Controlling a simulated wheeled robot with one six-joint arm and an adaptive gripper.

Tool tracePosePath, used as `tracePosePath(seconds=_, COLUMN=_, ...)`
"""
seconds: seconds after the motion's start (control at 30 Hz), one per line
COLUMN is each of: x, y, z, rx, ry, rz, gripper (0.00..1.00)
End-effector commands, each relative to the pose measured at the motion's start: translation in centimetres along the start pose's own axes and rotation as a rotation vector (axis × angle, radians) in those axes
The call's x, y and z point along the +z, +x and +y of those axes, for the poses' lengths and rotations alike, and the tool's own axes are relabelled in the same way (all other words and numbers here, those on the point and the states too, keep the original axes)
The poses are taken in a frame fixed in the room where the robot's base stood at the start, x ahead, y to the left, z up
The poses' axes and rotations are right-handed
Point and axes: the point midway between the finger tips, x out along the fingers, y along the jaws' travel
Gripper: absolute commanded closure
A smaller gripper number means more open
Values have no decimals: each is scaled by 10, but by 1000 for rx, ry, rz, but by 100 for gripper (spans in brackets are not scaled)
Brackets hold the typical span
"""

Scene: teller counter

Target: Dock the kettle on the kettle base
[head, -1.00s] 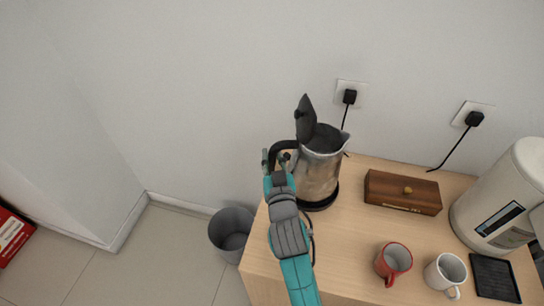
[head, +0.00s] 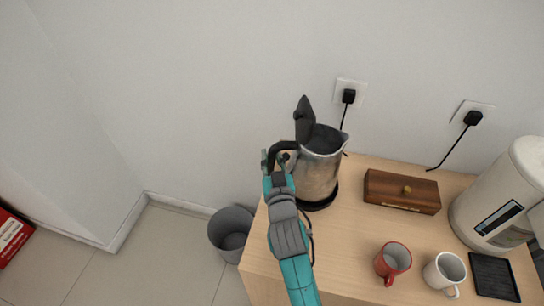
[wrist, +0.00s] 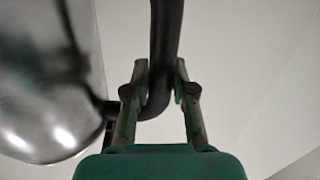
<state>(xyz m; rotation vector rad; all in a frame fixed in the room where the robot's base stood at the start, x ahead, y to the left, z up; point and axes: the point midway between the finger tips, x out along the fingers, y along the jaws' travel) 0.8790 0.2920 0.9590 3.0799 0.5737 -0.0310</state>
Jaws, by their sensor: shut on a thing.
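The kettle (head: 318,174) is a metal jug with its dark lid (head: 305,118) standing open. It is upright at the back left of the counter, at the black kettle base (head: 322,204). Whether it is fully seated or slightly above the base cannot be told. My gripper (head: 277,160) is at the kettle's left side, shut on its black handle. In the wrist view the handle (wrist: 165,50) passes between the two fingers (wrist: 160,90), with the shiny kettle body (wrist: 45,90) to the left. The handle hides part of the fingertips in the head view.
A wooden box (head: 402,191) stands right of the kettle. A red mug (head: 393,262), a white mug (head: 444,273), a black tray (head: 494,277) and a large white dispenser (head: 497,205) are farther right. A grey bin (head: 231,232) stands on the floor left of the counter (head: 340,250).

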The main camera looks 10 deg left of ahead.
Motion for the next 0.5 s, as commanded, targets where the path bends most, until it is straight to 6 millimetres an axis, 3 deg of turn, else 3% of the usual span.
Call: tracePosePath(seconds=0.5, x=4, y=0, z=0, rx=1, ry=-2, rz=5, gripper=100)
